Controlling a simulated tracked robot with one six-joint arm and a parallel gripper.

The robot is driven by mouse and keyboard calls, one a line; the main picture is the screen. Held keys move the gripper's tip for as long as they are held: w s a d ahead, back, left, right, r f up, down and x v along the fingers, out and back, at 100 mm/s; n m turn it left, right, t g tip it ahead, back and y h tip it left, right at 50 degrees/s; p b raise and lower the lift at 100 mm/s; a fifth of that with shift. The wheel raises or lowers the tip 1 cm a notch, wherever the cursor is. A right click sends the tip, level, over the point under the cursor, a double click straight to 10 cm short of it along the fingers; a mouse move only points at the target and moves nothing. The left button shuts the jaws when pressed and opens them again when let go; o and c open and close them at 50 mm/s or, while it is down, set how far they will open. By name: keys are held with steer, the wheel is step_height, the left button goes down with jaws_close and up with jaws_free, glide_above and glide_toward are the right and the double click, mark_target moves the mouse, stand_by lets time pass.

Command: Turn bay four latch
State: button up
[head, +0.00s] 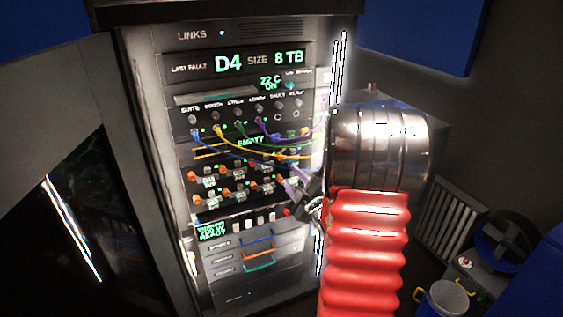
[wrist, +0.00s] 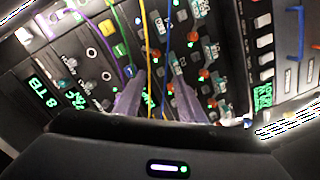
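Two rows of small orange latches (head: 197,198) sit in the middle of the rack front, beside little labelled modules. The bay labels are too small to read, so I cannot tell which latch is bay four's. Orange latches (wrist: 192,37) also show in the wrist view, right of and between the fingers. My gripper (head: 293,182) is at the right end of these rows, partly hidden by my arm. In the wrist view its two purple fingers (wrist: 160,78) are spread apart and point at the panel. No latch is visibly gripped.
Blue, yellow, green and purple cables (head: 237,148) droop across the panel above the latches and pass close to the fingers. Drawers with coloured handles (head: 258,254) are below. A display (head: 228,63) reads D4, 8 TB. A bucket (head: 442,302) stands at lower right.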

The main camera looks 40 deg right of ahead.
mark_target(281, 158)
steer(key=shift+s+d+f+n+t, duration=0.4)
steer(key=shift+s+d+f+t, duration=0.25)
steer(key=shift+s+d, duration=0.25)
steer(key=shift+w+d, duration=0.1)
steer(key=shift+w, duration=0.05)
steer(key=x, duration=1.3)
steer(key=shift+w+d+f, duration=0.1)
steer(key=shift+w+f, duration=0.1)
steer(key=shift+w, duration=0.15)
steer(key=shift+c, duration=0.6)
jaws_close()
steer(key=shift+s+d, duration=0.15)
